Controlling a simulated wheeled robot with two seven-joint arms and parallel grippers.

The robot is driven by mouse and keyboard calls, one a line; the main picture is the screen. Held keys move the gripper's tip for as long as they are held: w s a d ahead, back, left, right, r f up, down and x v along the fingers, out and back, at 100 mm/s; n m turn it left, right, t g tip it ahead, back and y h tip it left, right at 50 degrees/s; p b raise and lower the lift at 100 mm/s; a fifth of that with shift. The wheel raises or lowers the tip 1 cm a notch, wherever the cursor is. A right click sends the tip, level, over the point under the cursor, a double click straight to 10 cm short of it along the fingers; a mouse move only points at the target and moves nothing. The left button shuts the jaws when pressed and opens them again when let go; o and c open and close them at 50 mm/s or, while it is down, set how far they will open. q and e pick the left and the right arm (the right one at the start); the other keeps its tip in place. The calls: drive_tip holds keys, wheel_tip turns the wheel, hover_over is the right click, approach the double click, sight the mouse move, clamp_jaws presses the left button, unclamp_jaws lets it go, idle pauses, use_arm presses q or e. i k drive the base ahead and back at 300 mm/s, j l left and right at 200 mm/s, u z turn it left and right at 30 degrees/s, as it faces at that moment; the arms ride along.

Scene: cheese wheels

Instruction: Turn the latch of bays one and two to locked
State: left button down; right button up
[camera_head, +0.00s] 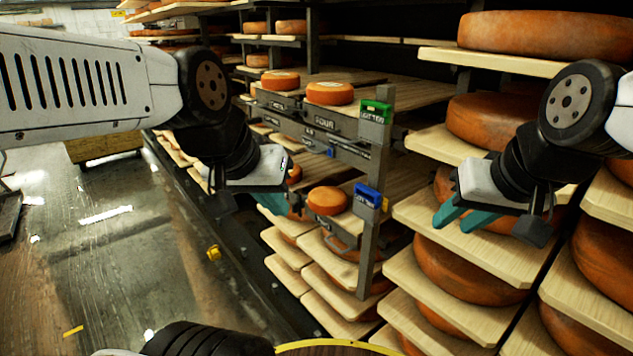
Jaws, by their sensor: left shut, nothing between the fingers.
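A rack with grey posts (372,242) stands at the centre. Its upper front plate (322,121) reads "FOUR"; the other small lettering is unclear. A green block (376,111) and a blue block (369,195) sit on the right post, and a small blue piece (331,152) is on the lower bar. I cannot tell which parts are the latches of bays one and two. My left gripper (272,202) is shut and empty in front of the rack's lower left, partly hiding it. My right gripper (461,218) has its teal fingers apart and empty, before the right shelves.
Cheese wheels (330,93) sit on the rack, with another wheel (327,200) lower down. Large wheels fill wooden shelves (494,62) on the right, close to my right arm. The floor (110,240) at the left is mostly open, with a wooden crate (104,146) further back.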

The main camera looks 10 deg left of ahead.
sight(295, 207)
drive_tip(key=u, duration=0.55)
drive_tip(key=i+j+u, duration=0.1)
drive_tip(key=i+u, duration=0.6)
drive_tip(key=u, duration=0.2)
